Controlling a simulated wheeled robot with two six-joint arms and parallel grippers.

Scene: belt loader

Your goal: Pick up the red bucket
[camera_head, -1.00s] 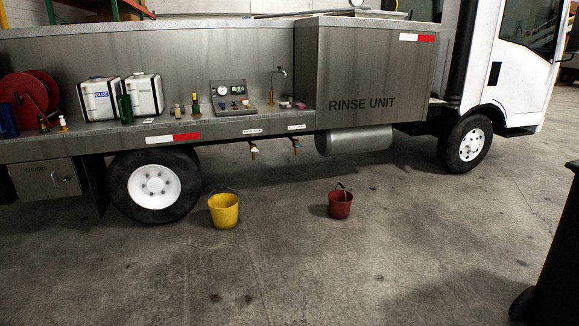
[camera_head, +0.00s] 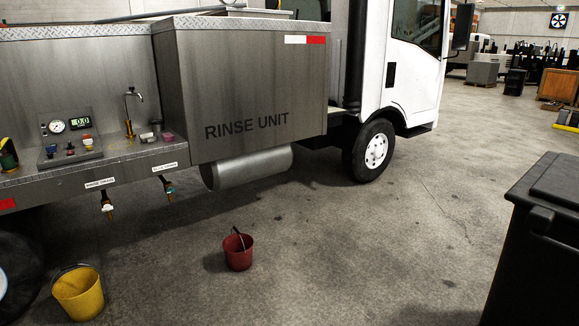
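The red bucket (camera_head: 239,255) stands upright on the concrete floor, a little below and left of the middle of the view. Its dark handle sticks up and leans at the rim. It looks empty, though its inside is only partly visible. Neither of my grippers shows in the view.
A yellow bucket (camera_head: 79,295) stands on the floor at lower left. The truck's rinse unit (camera_head: 245,90) and front wheel (camera_head: 372,150) stand behind the red bucket. A black bin (camera_head: 535,240) stands at right. Open floor (camera_head: 370,260) lies between bucket and bin.

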